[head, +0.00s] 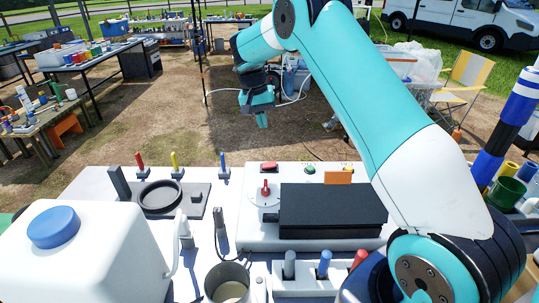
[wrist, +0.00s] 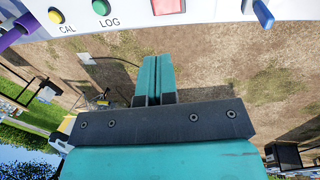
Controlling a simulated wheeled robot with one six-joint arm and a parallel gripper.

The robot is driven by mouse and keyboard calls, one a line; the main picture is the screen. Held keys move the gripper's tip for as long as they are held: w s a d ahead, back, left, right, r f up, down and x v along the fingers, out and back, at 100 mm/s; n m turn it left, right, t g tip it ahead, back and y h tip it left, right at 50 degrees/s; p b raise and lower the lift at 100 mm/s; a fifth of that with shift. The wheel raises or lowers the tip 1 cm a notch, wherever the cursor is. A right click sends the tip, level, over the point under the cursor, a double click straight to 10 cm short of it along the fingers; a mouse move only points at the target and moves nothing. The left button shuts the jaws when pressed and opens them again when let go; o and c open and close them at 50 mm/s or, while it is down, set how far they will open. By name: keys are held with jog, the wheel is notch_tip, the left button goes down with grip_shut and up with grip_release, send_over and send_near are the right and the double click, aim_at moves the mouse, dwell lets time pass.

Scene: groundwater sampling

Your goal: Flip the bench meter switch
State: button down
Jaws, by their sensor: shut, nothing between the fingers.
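The bench meter is a white box (head: 250,232) on the bench, with a dark screen or cover (head: 331,211) on top. Along its far edge are a red rectangular switch (head: 268,166), a green button (head: 310,170) and a yellow button (head: 347,168). A red knob (head: 265,188) sits on a dial nearer me. In the wrist view the red switch (wrist: 167,6) is at the top edge, partly cut off, beside the green LOG button (wrist: 101,7) and yellow CAL button (wrist: 56,15). My gripper (head: 262,121) is shut and empty, beyond the bench's far edge, apart from the meter; its fingers (wrist: 152,62) point toward the meter's edge in the wrist view.
Red (head: 140,160), yellow (head: 175,160) and blue (head: 223,163) levers stand along the far left edge. A white jug (head: 100,250) with a blue cap is front left. A metal cup (head: 228,283) and coloured handles are in front. Open ground lies beyond the bench.

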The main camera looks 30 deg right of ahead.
aim_at(272, 164)
jog(key=f+p, duration=0.1)
jog(key=f, duration=0.3)
jog(key=s+d+f+p, duration=0.1)
jog(key=f+p, duration=0.1)
jog(key=f, duration=0.3)
jog(key=d+f+p, duration=0.1)
jog(key=f, duration=0.3)
jog(key=shift+s+d+f+p, duration=0.1)
jog(key=shift+s+f+p, duration=0.15)
jog(key=shift+p, duration=0.15)
jog(key=shift+f, duration=0.1)
jog(key=shift+s+d+f+b, duration=0.1)
jog(key=shift+d+f+b, duration=0.1)
jog(key=shift+f+b, duration=0.35)
jog(key=shift+r+t+y, duration=0.25)
jog(key=shift+t+y, duration=0.05)
jog(key=shift+y, duration=0.1)
jog(key=shift+a, duration=0.15)
